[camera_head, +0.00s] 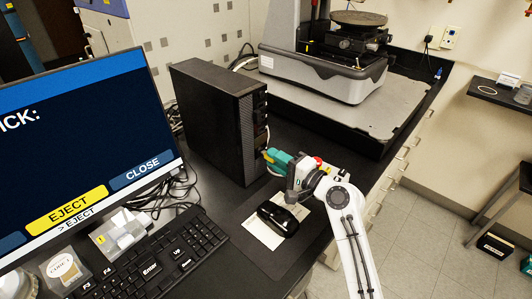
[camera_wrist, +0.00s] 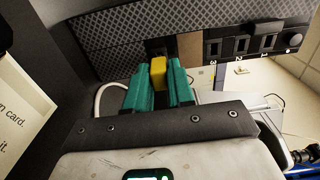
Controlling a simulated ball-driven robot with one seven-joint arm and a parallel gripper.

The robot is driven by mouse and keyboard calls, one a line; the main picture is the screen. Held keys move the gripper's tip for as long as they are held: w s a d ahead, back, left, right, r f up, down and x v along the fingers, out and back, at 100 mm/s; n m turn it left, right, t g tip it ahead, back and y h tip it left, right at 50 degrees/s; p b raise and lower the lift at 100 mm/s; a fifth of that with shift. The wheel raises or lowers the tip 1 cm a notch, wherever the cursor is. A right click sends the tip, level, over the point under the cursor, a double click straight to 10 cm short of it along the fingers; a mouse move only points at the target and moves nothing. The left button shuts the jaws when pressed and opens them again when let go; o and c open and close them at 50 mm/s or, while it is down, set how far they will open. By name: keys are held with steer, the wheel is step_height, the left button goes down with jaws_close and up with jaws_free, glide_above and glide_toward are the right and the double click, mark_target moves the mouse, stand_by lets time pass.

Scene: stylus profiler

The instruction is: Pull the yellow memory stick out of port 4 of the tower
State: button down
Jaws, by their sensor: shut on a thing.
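The black tower (camera_head: 205,115) stands upright beside the monitor; its front panel (camera_wrist: 120,35) fills the top of the wrist view. My gripper (camera_head: 268,156) is at the tower's front face. In the wrist view its teal fingers (camera_wrist: 159,82) are shut on the yellow memory stick (camera_wrist: 158,72), one finger on each side. The stick's far end points at a dark recess in the panel; I cannot tell how far it sits in. Numbered ports (camera_wrist: 240,45) show to the right of the fingers. The number of the stick's port is hidden.
A monitor (camera_head: 60,130) showing EJECT and CLOSE buttons stands left. A keyboard (camera_head: 160,255) and black mouse (camera_head: 278,217) lie in front. The profiler (camera_head: 325,75) stands behind right. A white cable (camera_wrist: 105,92) hangs near the fingers' left in the wrist view.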

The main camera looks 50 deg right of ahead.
steer(key=shift+s, duration=1.7)
stand_by(0.3)
steer(key=s+r, duration=0.1)
steer(key=s+r+p, duration=0.1)
steer(key=s, duration=0.1)
steer(key=s+r+p, duration=0.1)
steer(key=s, duration=0.1)
steer(key=shift+d, duration=0.1)
stand_by(0.3)
stand_by(0.5)
